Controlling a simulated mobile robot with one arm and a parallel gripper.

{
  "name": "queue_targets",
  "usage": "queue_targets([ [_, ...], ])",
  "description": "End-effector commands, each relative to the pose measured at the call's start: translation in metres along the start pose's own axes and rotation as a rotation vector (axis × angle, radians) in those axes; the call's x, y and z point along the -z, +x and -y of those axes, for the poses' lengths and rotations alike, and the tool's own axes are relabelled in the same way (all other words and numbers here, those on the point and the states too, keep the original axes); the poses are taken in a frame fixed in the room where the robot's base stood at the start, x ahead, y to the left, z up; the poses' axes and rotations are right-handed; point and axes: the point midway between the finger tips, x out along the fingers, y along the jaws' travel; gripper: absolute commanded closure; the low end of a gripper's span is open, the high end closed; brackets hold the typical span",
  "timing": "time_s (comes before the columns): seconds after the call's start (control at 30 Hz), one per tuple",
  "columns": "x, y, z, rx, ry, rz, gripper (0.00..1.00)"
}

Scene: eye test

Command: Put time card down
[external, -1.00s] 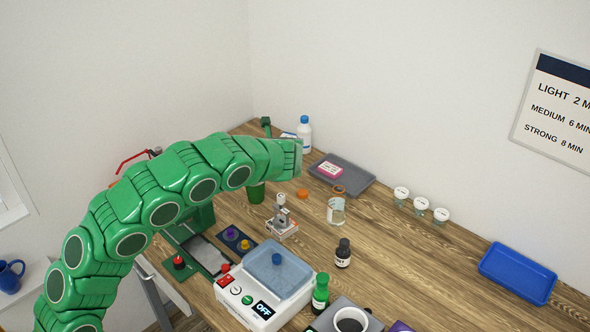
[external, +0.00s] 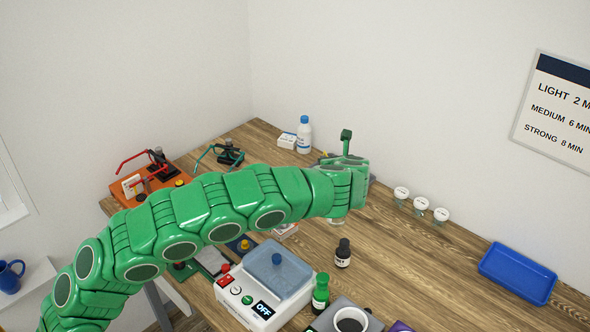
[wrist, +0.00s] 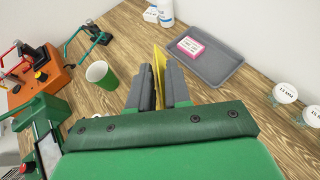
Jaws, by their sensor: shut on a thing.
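A thin yellow card (wrist: 160,64), which I take to be the time card, stands out between the grey fingers of my gripper (wrist: 160,79) in the wrist view. I see it nearly edge-on; its face does not show. My gripper is shut on it. In the wrist view the card appears just left of the grey tray (wrist: 226,66); its height above the table is unclear. In the external view my wrist end (external: 346,188) hides the fingers, the card's held part and most of the tray.
A pink-and-white box (wrist: 190,46) lies in the tray. A green cup (wrist: 102,74) stands left of my fingers, and an orange station (external: 158,178) farther left. White-lidded jars (external: 421,204) stand right of the tray. A blue tray (external: 518,273) lies far right, with bare wood before it.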

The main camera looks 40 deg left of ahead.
Motion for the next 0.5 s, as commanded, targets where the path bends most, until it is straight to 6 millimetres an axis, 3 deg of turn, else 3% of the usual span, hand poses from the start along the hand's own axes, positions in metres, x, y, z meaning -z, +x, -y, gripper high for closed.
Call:
queue_targets([
  [0.2,0.027,-0.052,0.047,0.102,0.055,0.0,1.0],
  [0.5,0.047,-0.098,0.081,0.186,0.099,0.003,1.0],
])
